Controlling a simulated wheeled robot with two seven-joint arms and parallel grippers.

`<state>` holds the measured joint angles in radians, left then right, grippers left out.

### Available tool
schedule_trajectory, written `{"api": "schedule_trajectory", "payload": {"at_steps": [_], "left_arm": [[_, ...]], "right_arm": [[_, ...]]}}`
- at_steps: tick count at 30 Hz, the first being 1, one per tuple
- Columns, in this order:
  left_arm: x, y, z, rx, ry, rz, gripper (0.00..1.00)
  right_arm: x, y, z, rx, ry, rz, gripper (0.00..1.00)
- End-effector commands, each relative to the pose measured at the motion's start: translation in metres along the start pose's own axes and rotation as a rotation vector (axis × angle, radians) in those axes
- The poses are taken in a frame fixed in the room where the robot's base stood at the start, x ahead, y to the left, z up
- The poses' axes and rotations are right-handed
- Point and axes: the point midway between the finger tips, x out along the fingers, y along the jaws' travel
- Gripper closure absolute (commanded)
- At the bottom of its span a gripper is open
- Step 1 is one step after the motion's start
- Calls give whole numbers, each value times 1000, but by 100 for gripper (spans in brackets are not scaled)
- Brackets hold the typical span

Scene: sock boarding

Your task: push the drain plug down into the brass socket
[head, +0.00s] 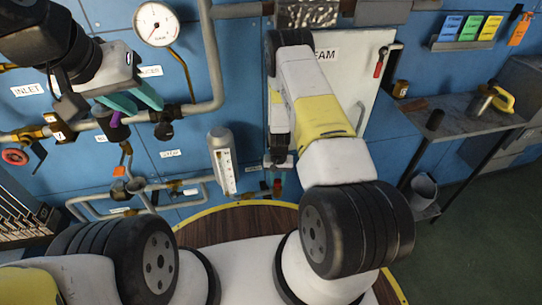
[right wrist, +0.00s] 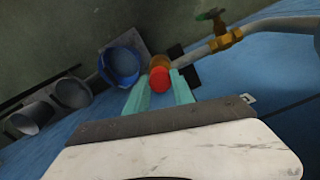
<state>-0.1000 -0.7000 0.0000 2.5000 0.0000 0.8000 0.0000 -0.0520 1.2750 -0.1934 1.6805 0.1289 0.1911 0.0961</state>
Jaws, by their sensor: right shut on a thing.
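The red drain plug (right wrist: 159,79) is between the teal fingertips of my right gripper (right wrist: 159,92) in the right wrist view. My right gripper is shut on it. A brass-coloured round fitting (right wrist: 160,61), which looks like the socket, shows just beyond the plug. I cannot tell whether the plug touches it or sits in it. In the head view a small red spot, likely the plug (head: 277,184), shows below my right arm's end. My left gripper (head: 146,107) is at the upper left, its teal fingers apart, near pipe fittings and a small purple part (head: 115,119).
A brass valve with a green handle (right wrist: 211,15) and a pipe lie close beside the plug. A blue cup-like part (right wrist: 122,65) is on the other side. A pressure gauge (head: 156,24) and pipes cover the blue wall. A metal shelf (head: 460,112) stands at the right.

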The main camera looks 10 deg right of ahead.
Motion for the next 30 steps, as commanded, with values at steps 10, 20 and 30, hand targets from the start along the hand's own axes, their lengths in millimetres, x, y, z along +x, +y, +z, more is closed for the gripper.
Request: {"api": "schedule_trajectory", "payload": {"at_steps": [10,20,30], "left_arm": [[0,0,0,0,0,0,64],[0,0,0,0,0,0,64],[0,0,0,0,0,0,64]], "right_arm": [[9,0,0,0,0,0,100],[18,0,0,0,-1,0,100],[20,0,0,0,0,0,45]]}}
